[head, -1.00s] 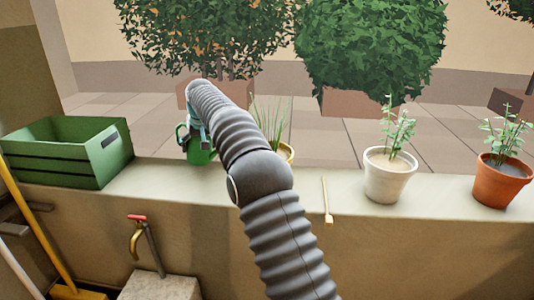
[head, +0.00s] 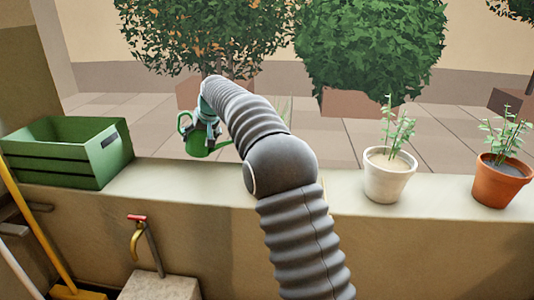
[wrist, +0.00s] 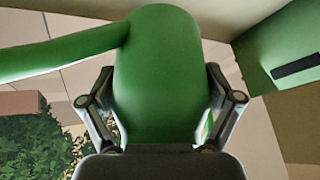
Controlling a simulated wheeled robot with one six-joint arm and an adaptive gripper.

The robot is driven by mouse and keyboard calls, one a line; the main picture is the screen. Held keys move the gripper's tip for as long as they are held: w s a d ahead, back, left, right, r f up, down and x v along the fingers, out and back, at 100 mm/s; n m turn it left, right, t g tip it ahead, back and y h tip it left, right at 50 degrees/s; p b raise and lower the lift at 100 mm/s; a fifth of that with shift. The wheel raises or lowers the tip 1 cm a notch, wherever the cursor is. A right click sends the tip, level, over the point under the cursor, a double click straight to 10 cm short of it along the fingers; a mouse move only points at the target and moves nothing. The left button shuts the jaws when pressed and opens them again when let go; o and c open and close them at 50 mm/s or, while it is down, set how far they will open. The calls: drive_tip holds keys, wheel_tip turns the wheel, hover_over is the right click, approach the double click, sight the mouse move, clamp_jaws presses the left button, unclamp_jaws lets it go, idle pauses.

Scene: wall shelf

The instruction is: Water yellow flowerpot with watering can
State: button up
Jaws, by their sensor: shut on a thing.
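The green watering can (head: 198,146) is held above the wall ledge, right of the green crate; its handle loop is on the left and its spout points right. It also fills the middle of the wrist view (wrist: 158,75), with the spout running off to the left. My gripper (head: 208,119) is shut on the can, with one finger on each side of its body in the wrist view (wrist: 160,125). The yellow flowerpot is hidden behind my arm; only faint tips of its grassy plant (head: 284,106) show.
A green crate (head: 78,165) stands on the left of the ledge (head: 150,190). A white pot (head: 388,178) and a terracotta pot (head: 500,183) with plants stand on the right. A tap (head: 138,235) is below. Bushes stand beyond the ledge.

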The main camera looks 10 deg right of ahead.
drive_tip(key=shift+s+d+r+t+y, duration=0.1)
drive_tip(key=shift+d+r+t+y, duration=0.1)
drive_tip(key=shift+r, duration=0.25)
drive_tip(key=shift+s+d+r+t+y, duration=0.1)
drive_tip(key=shift+r+y, duration=0.1)
drive_tip(key=shift+r, duration=0.2)
drive_tip(key=shift+s+d+r+y, duration=0.2)
drive_tip(key=shift+d+r+y, duration=0.2)
drive_tip(key=shift+r, duration=0.1)
drive_tip(key=shift+s+d+r+t+y, duration=0.2)
drive_tip(key=shift+r+t, duration=0.1)
drive_tip(key=shift+r, duration=0.1)
drive_tip(key=shift+s+d+r+t+y, duration=0.1)
drive_tip(key=shift+r+t+y, duration=0.1)
drive_tip(key=shift+r+t, duration=0.15)
idle(1.0)
idle(0.4)
